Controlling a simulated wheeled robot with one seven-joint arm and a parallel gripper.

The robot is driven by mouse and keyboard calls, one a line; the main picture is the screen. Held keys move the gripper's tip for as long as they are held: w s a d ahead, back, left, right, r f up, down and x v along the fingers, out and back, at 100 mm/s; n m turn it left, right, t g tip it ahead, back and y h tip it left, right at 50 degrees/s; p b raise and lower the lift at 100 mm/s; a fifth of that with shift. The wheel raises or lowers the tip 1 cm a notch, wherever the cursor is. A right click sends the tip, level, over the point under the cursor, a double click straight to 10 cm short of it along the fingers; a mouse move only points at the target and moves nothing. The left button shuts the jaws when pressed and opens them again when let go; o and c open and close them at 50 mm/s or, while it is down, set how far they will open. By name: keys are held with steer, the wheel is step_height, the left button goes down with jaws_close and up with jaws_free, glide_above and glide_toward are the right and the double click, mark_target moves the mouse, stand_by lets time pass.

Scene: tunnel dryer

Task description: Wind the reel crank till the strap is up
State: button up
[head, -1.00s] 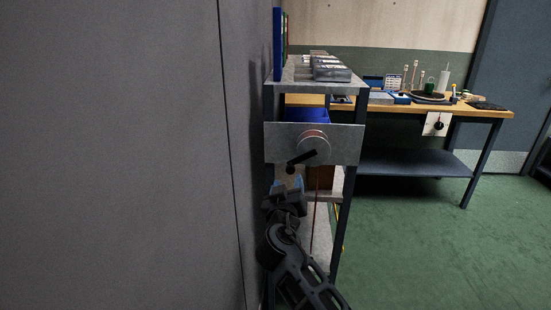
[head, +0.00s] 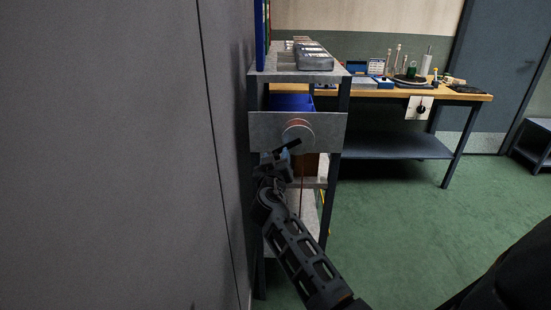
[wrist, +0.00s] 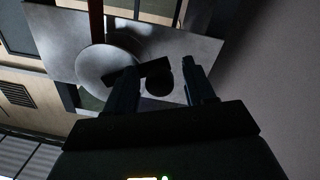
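The reel (head: 298,130) is a round grey disc with a reddish rim on a grey metal plate (head: 335,130) at the shelf's end. Its dark crank (head: 289,146) points down and left. A thin reddish strap (head: 302,172) hangs below the reel. My gripper (head: 273,163) is just below and left of the crank. In the wrist view, my gripper (wrist: 160,82) is open, its fingers on either side of the round dark crank knob (wrist: 158,76). I cannot tell whether they touch it. The reel disc (wrist: 93,66) and strap (wrist: 96,20) also show there.
A grey wall panel (head: 150,150) stands close on the left of the arm. The shelf (head: 285,75) carries grey blocks, with a blue bin (head: 291,102) below. A workbench (head: 380,92) stands behind at right. Green floor (head: 400,230) is free on the right.

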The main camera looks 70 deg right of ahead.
jaws_close()
stand_by(0.3)
steer(key=shift+w+b, duration=0.1)
steer(key=shift+b, duration=0.35)
